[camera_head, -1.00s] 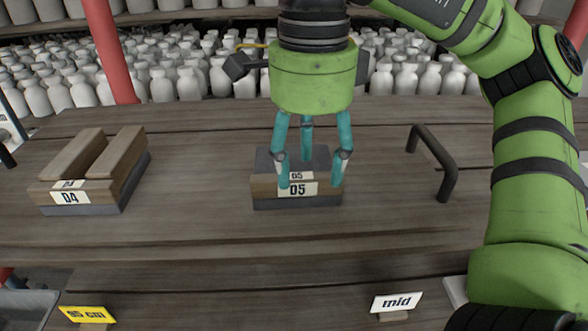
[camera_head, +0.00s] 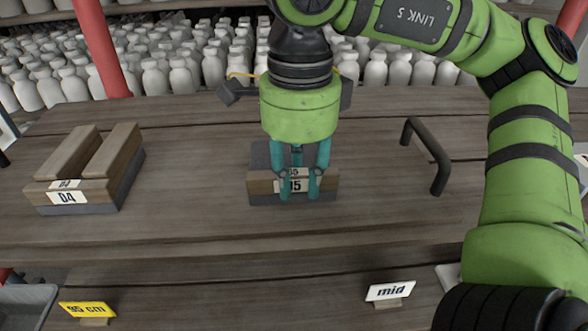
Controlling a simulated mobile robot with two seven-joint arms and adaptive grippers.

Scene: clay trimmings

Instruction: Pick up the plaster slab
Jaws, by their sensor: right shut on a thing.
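The holder labelled 05 (camera_head: 262,187) stands on the wooden table at the middle of the view, with a wooden front and a dark grey base. A dark grey flat piece (camera_head: 260,156) shows behind the front, and a small second 05 label sits above the larger one. I take the slab to be the piece in this holder; the fingers partly hide it. My right gripper (camera_head: 301,187) comes straight down over the holder. Its teal fingers are closed in around the piece there, which still sits low at the holder. My left gripper is not in view.
A holder labelled 04 (camera_head: 100,190) with two wooden blocks stands at the left. A dark handle-shaped bar (camera_head: 430,160) rises from the table at the right. A yellow 95 cm sign (camera_head: 87,309) and a white mid sign (camera_head: 390,291) are at the front. Many white bottles (camera_head: 155,80) fill the back.

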